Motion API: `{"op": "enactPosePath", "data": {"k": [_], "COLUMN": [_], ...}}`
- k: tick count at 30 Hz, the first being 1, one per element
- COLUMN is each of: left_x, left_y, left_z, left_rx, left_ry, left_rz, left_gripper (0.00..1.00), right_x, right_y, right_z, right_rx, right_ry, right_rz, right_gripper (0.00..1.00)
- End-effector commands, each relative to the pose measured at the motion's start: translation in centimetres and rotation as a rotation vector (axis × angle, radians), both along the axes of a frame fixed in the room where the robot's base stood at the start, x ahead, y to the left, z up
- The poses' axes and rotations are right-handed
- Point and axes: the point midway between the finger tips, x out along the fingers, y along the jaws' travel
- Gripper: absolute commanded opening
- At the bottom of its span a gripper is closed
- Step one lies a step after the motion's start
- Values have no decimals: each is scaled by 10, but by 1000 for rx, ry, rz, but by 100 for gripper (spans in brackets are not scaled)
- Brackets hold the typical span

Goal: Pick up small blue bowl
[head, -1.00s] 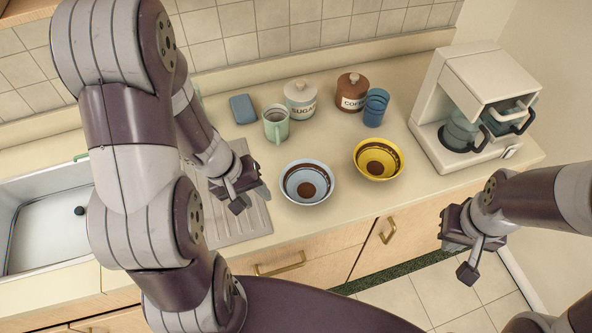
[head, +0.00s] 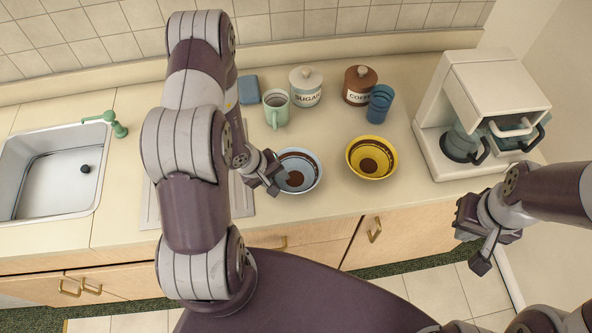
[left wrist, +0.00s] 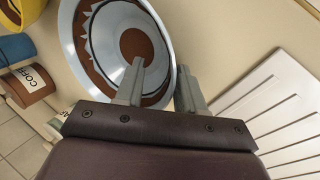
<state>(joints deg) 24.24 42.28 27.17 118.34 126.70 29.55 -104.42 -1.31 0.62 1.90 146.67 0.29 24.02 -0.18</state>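The small blue bowl (head: 299,169), light blue with a brown band and brown centre, sits upright on the counter. My left gripper (head: 272,180) is at its left edge and covers part of the rim. In the left wrist view the bowl (left wrist: 100,48) fills the upper left. The left gripper's fingers (left wrist: 160,72) are apart, one over the bowl's inside and one at its outer side, with the rim between them in the picture. Contact cannot be told. My right gripper (head: 476,238) is empty, its fingers apart, in front of the counter at the right.
A yellow bowl (head: 371,158) stands right of the blue bowl. Behind are a green mug (head: 276,109), sugar jar (head: 306,88), coffee jar (head: 359,86) and blue cup (head: 379,104). A coffee maker (head: 470,110) stands right; a sink (head: 50,175) is left.

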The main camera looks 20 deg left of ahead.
Motion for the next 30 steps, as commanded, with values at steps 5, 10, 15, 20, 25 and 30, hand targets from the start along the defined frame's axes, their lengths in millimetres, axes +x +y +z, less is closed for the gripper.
{"op": "enactPosePath", "data": {"k": [5,10,15,20,25,30], "left_x": [1,1,1,1,1,2], "left_y": [-1,-1,-1,0,0,0], "left_z": [-3,-3,-3,-3,0,18], "left_rx": [1,1,1,1,1,3], "left_ry": [-1,-1,-1,-1,-1,-5], "left_rz": [1,1,0,0,1,0], "left_gripper": [39,6,0,0,0,0], "right_x": [0,0,0,0,0,0], "right_y": [0,0,0,0,0,0], "right_z": [0,0,0,0,-1,-9], "right_rx": [0,0,0,0,0,0], "right_ry": [0,0,0,0,0,0], "right_rz": [0,0,0,0,0,0], "right_gripper": [0,0,0,0,0,0]}}
